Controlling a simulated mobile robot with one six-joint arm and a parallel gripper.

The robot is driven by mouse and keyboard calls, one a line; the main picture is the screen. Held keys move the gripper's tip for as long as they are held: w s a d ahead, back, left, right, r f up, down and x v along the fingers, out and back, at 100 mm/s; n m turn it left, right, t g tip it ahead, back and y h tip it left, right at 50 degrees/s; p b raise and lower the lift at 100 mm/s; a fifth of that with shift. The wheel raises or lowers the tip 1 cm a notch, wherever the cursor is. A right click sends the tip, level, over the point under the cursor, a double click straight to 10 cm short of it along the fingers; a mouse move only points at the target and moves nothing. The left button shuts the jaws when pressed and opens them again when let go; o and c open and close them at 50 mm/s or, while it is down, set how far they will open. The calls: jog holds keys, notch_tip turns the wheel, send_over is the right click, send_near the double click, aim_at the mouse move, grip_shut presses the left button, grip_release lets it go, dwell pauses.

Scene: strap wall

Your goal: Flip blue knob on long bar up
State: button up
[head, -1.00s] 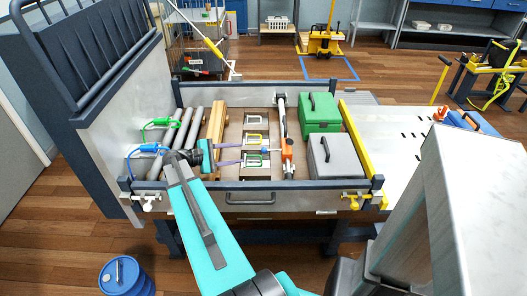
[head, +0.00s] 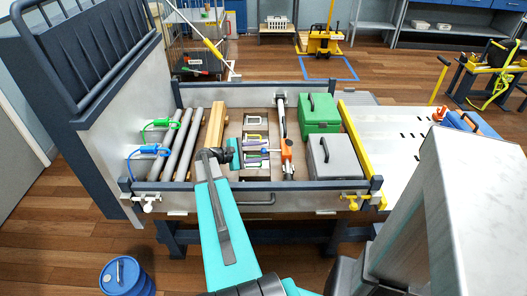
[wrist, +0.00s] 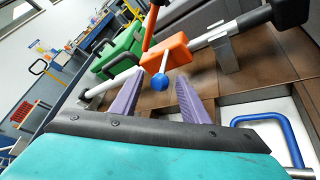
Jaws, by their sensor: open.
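The long bar (wrist: 217,32) carries an orange block (wrist: 166,55). A thin pale stem runs from this block to a small blue knob (wrist: 160,82), which hangs below it in the tilted wrist view. In the head view the orange block (head: 287,151) shows on the bar, but the knob cannot be made out. My gripper (wrist: 159,77) is open and empty. Its purple fingers lie on either side of the knob in the wrist picture; contact cannot be told. In the head view my gripper (head: 266,157) is just left of the block.
Framed handles lie in the tray left of the bar, one of them blue (wrist: 268,120). A green box (head: 319,113) and a grey box (head: 336,157) stand to the right. Wooden beams (head: 215,125) and grey pipes lie left. The tray has a dark raised rim (head: 330,185).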

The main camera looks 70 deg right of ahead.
jog(key=shift+s+d+f, duration=0.2)
jog(key=shift+s+d, duration=0.25)
jog(key=shift+d, duration=0.05)
grip_shut()
